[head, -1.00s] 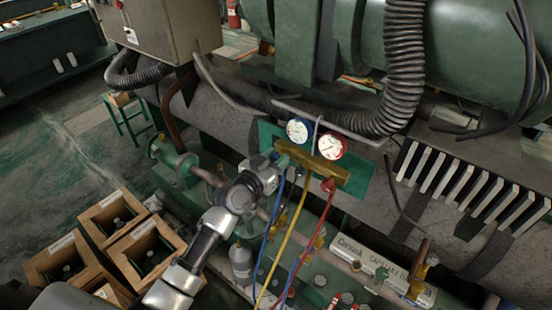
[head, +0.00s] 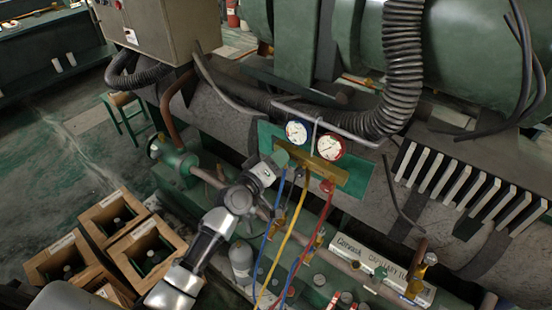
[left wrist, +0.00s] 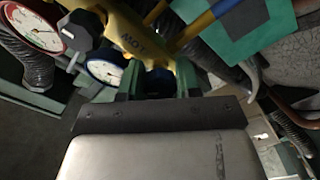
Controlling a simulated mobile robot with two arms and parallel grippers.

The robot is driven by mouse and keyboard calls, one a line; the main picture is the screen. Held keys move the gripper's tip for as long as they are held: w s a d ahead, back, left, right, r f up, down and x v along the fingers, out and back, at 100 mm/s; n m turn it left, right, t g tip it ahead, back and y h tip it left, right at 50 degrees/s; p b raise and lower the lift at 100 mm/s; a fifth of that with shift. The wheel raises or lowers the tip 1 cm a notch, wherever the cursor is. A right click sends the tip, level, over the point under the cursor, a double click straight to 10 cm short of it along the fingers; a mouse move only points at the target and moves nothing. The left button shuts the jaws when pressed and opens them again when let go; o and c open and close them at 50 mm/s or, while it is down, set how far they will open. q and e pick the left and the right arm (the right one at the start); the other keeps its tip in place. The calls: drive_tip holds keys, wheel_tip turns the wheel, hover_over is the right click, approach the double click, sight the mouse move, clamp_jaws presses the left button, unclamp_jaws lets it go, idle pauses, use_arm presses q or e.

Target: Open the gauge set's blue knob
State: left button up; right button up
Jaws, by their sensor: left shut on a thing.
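The gauge set has a brass manifold (head: 318,168) with a blue-rimmed gauge (head: 297,132) and a red-rimmed gauge (head: 331,147) above it. In the left wrist view the manifold (left wrist: 132,38) is marked LOW. My left gripper (head: 279,158) is at the manifold's left end. In the left wrist view its two green fingers (left wrist: 159,80) are shut on the blue knob (left wrist: 160,83), which looks dark and is mostly hidden between them. In the head view the blue knob is hidden by the gripper. My right gripper is not in view.
Blue, yellow (head: 290,240) and red hoses (head: 317,233) hang below the manifold, close to my left arm. A black corrugated hose (head: 404,70) passes behind at the right. Wooden crates (head: 113,213) with bottles stand at the lower left. A bottle (head: 241,262) stands below the arm.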

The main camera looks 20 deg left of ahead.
use_arm(q)
drive_tip(key=n, duration=0.5)
drive_tip(key=shift+n+p, duration=0.3)
drive_tip(key=shift+p, duration=0.1)
drive_tip(key=shift+r+n+p, duration=0.1)
drive_tip(key=shift+n+p, duration=0.3)
drive_tip(key=shift+n, duration=1.8)
drive_tip(key=o, duration=0.9)
drive_tip(key=b+v, duration=0.1)
drive_tip(key=v, duration=1)
drive_tip(key=shift+d+b, duration=0.1)
drive_tip(key=shift+b, duration=0.25)
